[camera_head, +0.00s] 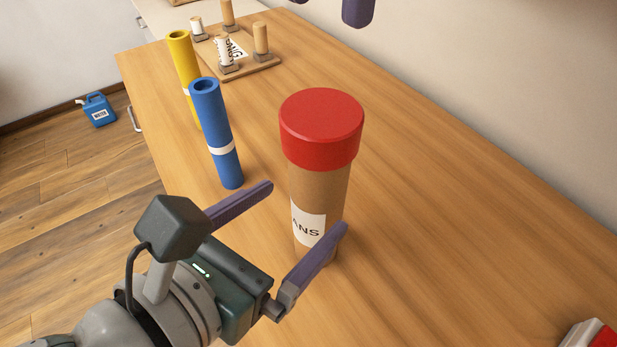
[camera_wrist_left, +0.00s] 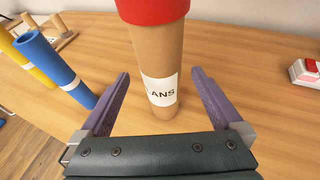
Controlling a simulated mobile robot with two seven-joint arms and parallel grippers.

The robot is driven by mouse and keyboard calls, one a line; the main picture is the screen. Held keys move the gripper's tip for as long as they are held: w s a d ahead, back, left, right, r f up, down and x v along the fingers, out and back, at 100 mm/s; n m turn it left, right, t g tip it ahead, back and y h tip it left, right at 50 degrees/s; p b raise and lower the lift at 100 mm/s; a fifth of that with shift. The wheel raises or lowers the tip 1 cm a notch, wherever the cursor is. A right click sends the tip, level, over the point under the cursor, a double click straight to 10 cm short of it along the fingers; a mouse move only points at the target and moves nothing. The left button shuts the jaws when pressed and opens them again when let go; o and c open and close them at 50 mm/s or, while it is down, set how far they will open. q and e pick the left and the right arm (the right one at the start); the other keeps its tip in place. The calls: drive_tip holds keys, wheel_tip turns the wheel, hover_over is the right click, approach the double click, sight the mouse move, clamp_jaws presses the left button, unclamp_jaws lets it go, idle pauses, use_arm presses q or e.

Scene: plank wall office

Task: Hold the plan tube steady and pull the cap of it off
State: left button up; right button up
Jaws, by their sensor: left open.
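The plan tube (camera_head: 318,190) is a brown cardboard cylinder standing upright on the table, with a white label reading "ANS". Its wide red cap (camera_head: 322,128) sits on top. The tube also shows in the left wrist view (camera_wrist_left: 158,55), with the cap (camera_wrist_left: 153,10) cut off by the top edge. My left gripper (camera_head: 305,207) is open and low, with one purple finger towards each side of the tube; whether they touch it I cannot tell. Two purple fingertips of my right gripper (camera_head: 330,7) show at the top edge, apart, with nothing visible between them.
A blue roll (camera_head: 217,140) and a yellow roll (camera_head: 184,75) stand left of the tube. A wooden board with pegs (camera_head: 257,65) lies at the back. A red and white object (camera_head: 600,335) is at the lower right. The table (camera_head: 450,190) right of the tube is clear up to the wall.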

use_arm(q)
drive_tip(key=x, duration=0.5)
drive_tip(key=shift+w+d, duration=0.2)
drive_tip(key=shift+w, duration=0.1)
clamp_jaws()
idle(1.1)
